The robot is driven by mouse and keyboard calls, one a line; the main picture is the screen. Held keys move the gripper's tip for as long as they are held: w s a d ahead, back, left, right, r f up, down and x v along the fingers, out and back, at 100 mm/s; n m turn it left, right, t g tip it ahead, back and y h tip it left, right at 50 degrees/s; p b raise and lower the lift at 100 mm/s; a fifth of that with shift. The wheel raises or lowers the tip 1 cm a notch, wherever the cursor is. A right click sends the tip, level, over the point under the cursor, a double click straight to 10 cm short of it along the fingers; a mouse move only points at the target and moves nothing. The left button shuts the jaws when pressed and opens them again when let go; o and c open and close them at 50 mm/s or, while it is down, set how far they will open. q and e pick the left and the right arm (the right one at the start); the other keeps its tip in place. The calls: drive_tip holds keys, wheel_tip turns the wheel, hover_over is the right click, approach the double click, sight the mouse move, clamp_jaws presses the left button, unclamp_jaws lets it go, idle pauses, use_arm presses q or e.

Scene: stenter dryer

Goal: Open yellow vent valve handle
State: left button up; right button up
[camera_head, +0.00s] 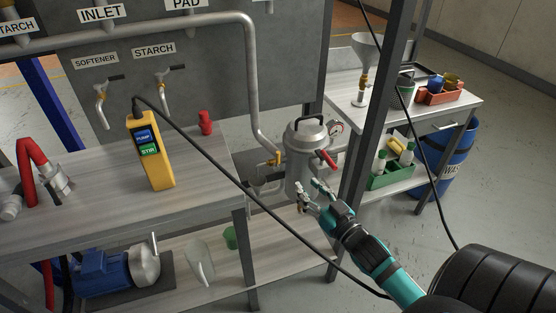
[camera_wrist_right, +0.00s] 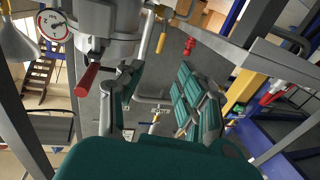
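A yellow valve part (camera_head: 276,157) sits at the lower end of the grey pipe, left of the metal vessel (camera_head: 300,165). A yellow part also shows on the pipe in the right wrist view (camera_wrist_right: 161,42); I cannot tell for sure that it is the vent handle. A smaller yellowish piece (camera_wrist_right: 155,118) shows lower, between the fingers. My right gripper (camera_head: 309,190) is open and empty, in front of the vessel's lower part and apart from the yellow part. Its spread fingers show in the right wrist view (camera_wrist_right: 160,88). My left gripper is not in view.
A red handle (camera_head: 327,159) sticks out from the vessel's right side, near a gauge (camera_wrist_right: 54,26). A dark frame post (camera_head: 372,110) stands right of the vessel. A black cable (camera_head: 235,180) crosses the head view from the yellow pendant (camera_head: 150,155). The bench (camera_head: 95,200) is at left.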

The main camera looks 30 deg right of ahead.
sight(279, 158)
drive_tip(key=w, duration=0.5)
drive_tip(key=w+p, duration=0.1)
drive_tip(key=w, duration=0.9)
drive_tip(key=shift+w+d, duration=0.15)
drive_tip(key=shift+d, duration=0.1)
drive_tip(key=shift+c, duration=0.2)
clamp_jaws()
drive_tip(key=shift+w+f, duration=0.1)
